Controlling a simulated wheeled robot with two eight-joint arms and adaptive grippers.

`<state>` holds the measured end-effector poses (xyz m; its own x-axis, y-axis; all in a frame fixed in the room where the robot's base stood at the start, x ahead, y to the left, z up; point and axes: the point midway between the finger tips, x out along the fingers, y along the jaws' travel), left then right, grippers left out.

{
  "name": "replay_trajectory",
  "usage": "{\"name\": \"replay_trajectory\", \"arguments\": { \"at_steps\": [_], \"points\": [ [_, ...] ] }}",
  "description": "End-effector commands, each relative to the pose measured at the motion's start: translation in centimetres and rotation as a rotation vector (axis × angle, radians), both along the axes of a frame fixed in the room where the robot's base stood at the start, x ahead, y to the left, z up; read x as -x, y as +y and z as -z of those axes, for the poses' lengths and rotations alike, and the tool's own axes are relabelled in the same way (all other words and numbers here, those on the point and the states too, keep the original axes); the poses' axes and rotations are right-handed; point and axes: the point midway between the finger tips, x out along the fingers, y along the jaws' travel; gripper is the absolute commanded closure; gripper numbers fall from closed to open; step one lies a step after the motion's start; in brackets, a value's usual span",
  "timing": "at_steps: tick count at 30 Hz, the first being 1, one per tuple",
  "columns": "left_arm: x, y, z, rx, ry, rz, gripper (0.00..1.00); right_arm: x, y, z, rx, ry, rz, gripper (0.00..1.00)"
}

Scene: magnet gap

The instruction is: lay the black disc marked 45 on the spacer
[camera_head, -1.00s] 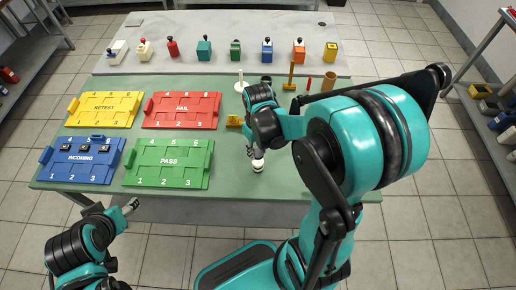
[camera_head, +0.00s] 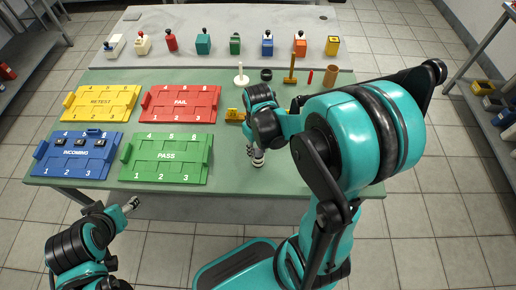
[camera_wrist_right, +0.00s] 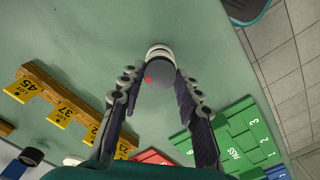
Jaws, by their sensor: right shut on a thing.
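My right gripper (camera_wrist_right: 155,92) is shut on a dark grey disc (camera_wrist_right: 160,76) with a red dot on its top face; no number can be read on it. A pale ringed stack (camera_wrist_right: 158,50), likely the spacer, shows just beyond the disc's edge; whether they touch is unclear. In the head view my right gripper (camera_head: 258,155) is low over the table's front middle and largely covers the stack. My left gripper (camera_head: 132,203) is in front of the table's near edge, its opening too small to judge.
The blue INCOMING tray (camera_head: 75,170) holds black pieces. The green PASS tray (camera_head: 165,172) is left of my right gripper, with red FAIL (camera_head: 180,117) and yellow RETEST (camera_head: 102,115) behind. A wooden rack of numbered yellow tags (camera_wrist_right: 60,110), a white post (camera_head: 241,80) and a black ring (camera_head: 266,75) stand nearby.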

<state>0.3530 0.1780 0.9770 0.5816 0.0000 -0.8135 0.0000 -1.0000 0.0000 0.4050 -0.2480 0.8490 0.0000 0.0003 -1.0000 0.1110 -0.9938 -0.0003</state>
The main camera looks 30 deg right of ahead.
Motion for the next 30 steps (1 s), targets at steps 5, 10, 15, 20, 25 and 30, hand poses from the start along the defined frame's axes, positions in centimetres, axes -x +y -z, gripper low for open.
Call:
{"name": "replay_trajectory", "arguments": {
  "at_steps": [5, 10, 15, 20, 25, 30],
  "points": [
    [0.00, 0.00, 0.03, 0.000, 0.000, 0.000, 0.39, 0.00, 0.00, 0.02, 0.000, 0.000, 0.000, 0.92],
    [0.00, 0.00, 0.15, 0.000, 0.000, 0.000, 0.39, 0.00, 0.00, 0.15, 0.000, 0.000, 0.000, 0.92],
    [0.00, 0.00, 0.27, 0.000, 0.000, 0.000, 0.39, 0.00, 0.00, 0.29, 0.000, 0.000, 0.000, 0.92],
    [0.00, 0.00, 0.39, 0.000, 0.000, 0.000, 0.39, 0.00, 0.00, 0.42, 0.000, 0.000, 0.000, 0.92],
    [0.00, 0.00, 0.34, 0.000, 0.000, 0.000, 0.39, 0.00, 0.00, 0.37, 0.000, 0.000, 0.000, 0.43],
    [0.00, 0.00, 0.34, 0.000, 0.000, 0.000, 0.39, 0.00, 0.00, 0.37, 0.000, 0.000, 0.000, 0.46]
  ]
}}
